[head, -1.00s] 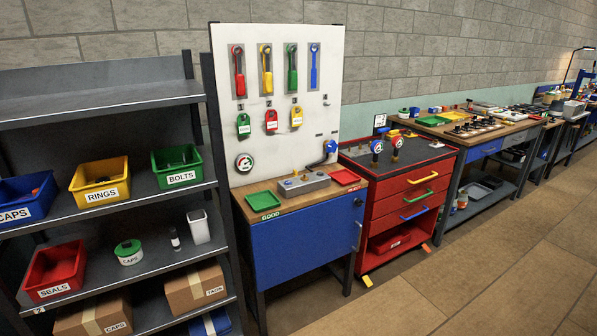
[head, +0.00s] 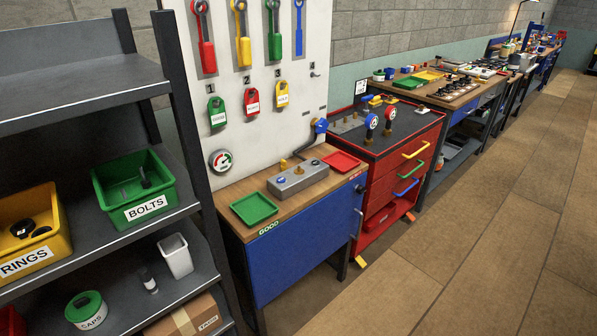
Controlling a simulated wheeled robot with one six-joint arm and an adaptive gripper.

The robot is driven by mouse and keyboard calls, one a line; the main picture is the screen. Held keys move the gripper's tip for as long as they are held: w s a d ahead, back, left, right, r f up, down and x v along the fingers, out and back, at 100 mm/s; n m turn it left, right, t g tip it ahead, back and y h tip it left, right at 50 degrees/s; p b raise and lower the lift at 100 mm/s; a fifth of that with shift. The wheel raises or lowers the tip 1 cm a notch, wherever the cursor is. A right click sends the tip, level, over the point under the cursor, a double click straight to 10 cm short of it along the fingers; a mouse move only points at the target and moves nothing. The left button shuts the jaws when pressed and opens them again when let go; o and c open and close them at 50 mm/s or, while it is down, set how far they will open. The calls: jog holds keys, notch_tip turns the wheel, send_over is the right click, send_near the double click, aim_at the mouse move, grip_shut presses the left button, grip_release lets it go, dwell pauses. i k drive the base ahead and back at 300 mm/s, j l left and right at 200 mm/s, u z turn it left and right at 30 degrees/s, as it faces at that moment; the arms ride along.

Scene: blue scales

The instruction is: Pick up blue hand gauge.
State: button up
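A blue hand gauge (head: 371,122) with a round dial head stands upright on the dark top of the red tool cabinet (head: 403,151), near its left side. A similar red gauge (head: 390,114) stands close to its right. Nothing holds the blue gauge. My gripper is not in view.
Left of the cabinet, a blue workbench (head: 303,246) carries a green tray (head: 240,207), a grey block (head: 298,178) and a red tray (head: 342,161). Shelves with bins (head: 160,213) stand at near left. The wooden floor (head: 480,235) at right is clear.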

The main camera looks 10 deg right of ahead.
aim_at(371, 121)
jog(key=i+z, duration=0.1)
jog(key=z, duration=0.4)
jog(key=i+z, duration=0.35)
jog(key=i, duration=0.2)
jog(key=i+z, duration=0.3)
jog(key=i, duration=0.3)
jog(key=i+j, duration=0.15)
jog(key=i, duration=0.25)
jog(key=i+j, duration=0.15)
jog(key=i, duration=0.25)
jog(key=i+j+z, duration=0.1)
jog(key=i, duration=0.3)
